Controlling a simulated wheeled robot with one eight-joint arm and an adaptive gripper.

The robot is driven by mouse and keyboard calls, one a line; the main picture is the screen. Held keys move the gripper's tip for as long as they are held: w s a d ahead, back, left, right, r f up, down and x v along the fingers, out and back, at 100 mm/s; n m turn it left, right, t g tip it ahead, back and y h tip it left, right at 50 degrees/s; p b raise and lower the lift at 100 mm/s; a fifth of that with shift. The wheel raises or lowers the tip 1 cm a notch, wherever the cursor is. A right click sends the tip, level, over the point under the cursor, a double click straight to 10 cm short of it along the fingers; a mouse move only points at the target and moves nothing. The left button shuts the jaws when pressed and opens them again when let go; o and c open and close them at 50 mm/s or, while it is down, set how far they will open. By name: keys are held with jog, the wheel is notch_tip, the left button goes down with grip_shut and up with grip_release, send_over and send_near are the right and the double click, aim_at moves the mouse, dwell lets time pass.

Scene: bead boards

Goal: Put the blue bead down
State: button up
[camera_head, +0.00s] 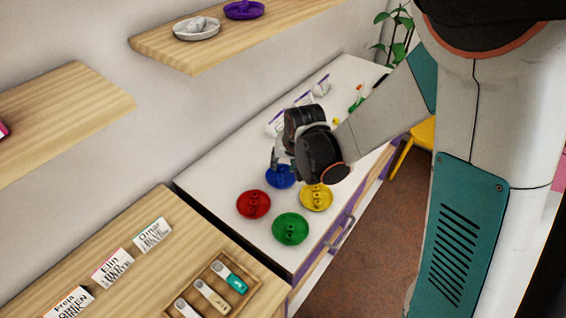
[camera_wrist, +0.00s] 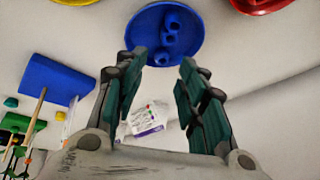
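The blue dish (camera_head: 281,179) lies on the white tabletop, under my gripper (camera_head: 283,157). In the wrist view the blue dish (camera_wrist: 190,45) carries a row of blue beads (camera_wrist: 168,40). My gripper (camera_wrist: 162,62) has its two fingers apart, with a clear gap between them. The bead nearest me shows between the fingertips, touching neither, and appears to rest on the dish. I see no bead held in the fingers. In the head view my wrist hides part of the dish.
Red (camera_head: 253,205), green (camera_head: 291,229) and yellow (camera_head: 316,197) dishes with beads stand close around. A blue block (camera_wrist: 55,80) and a white card (camera_wrist: 146,118) lie nearby. A wooden surface with name cards (camera_head: 112,266) and a tray (camera_head: 240,298) is at front left. Shelves (camera_head: 190,60) overhang the left.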

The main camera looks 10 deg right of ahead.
jog(key=s+d+r+t+p, duration=0.1)
jog(key=s+d+r, duration=0.3)
jog(key=r, duration=0.5)
jog(key=s+d+r+p, duration=0.1)
jog(key=s+d+r, duration=0.2)
jog(key=s+r, duration=0.45)
jog(key=s+d+r, duration=0.2)
jog(key=s, duration=0.3)
jog(key=s+d+r+n+t+h, duration=0.1)
jog(key=s+d+r, duration=0.1)
jog(key=s, duration=0.3)
jog(key=shift+d+r+n, duration=0.25)
jog(key=shift+d+n, duration=0.05)
jog(key=shift+d, duration=0.05)
